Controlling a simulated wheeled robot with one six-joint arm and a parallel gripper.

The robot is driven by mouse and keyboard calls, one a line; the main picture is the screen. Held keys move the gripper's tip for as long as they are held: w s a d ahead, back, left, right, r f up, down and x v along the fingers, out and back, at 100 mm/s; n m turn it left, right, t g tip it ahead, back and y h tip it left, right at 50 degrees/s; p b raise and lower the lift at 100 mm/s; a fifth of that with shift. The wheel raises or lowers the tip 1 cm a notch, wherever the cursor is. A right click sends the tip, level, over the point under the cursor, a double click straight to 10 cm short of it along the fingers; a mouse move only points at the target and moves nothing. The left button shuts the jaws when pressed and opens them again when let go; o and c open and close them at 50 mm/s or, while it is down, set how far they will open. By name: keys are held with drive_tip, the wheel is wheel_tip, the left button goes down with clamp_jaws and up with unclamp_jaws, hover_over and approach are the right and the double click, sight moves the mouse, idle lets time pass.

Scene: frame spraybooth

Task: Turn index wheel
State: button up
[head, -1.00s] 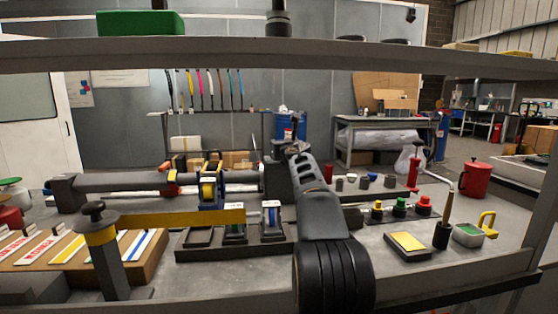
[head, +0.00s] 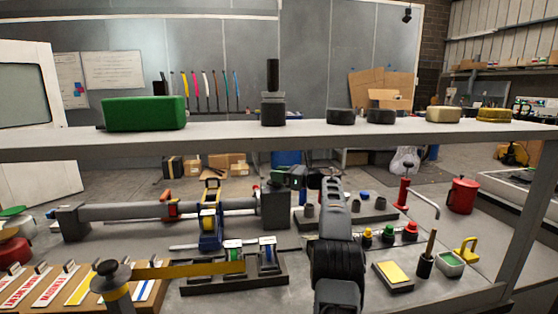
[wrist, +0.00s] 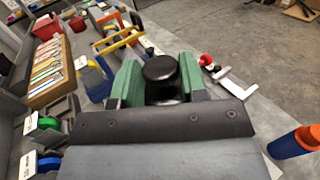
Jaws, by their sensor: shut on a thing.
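A grey frame tube (head: 130,211) lies level along the bench, its right end at a dark grey block (head: 275,208). My gripper (head: 284,180) is at the top of this block in the head view, its fingertips too small to make out there. In the wrist view my gripper (wrist: 160,85) has its green jaws on both sides of a black round knob (wrist: 160,69) and is shut on it. The knob appears to be part of the index wheel; the rest of the wheel is hidden behind the gripper.
A blue stand (head: 211,228) with a yellow handle stands by the tube. A long shelf (head: 230,140) crosses above the bench. Green, yellow and red knobs (head: 388,235) sit to the right of my arm. A red can (head: 462,196) stands farther right.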

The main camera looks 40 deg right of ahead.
drive_tip(key=shift+w+d+r+n+g+y+p, duration=0.1)
drive_tip(key=shift+r+n+g+y+p, duration=0.35)
drive_tip(key=shift+p, duration=1.5)
drive_tip(key=shift+w+d+r+n+g+y+p, duration=0.15)
drive_tip(key=shift+n+g+y+p, duration=0.5)
drive_tip(key=shift+p, duration=1.25)
drive_tip(key=shift+y+p, duration=0.3)
drive_tip(key=shift+p, duration=0.45)
drive_tip(key=p, duration=0.2)
drive_tip(key=shift+f+n+g+y+p, duration=0.2)
drive_tip(key=shift+n+g+y+p, duration=0.1)
drive_tip(key=shift+a+f+p, duration=0.1)
drive_tip(key=shift+f+p, duration=0.1)
drive_tip(key=shift+p, duration=0.2)
drive_tip(key=o, duration=0.9)
drive_tip(key=shift+f, duration=0.15)
drive_tip(key=shift+s, duration=0.1)
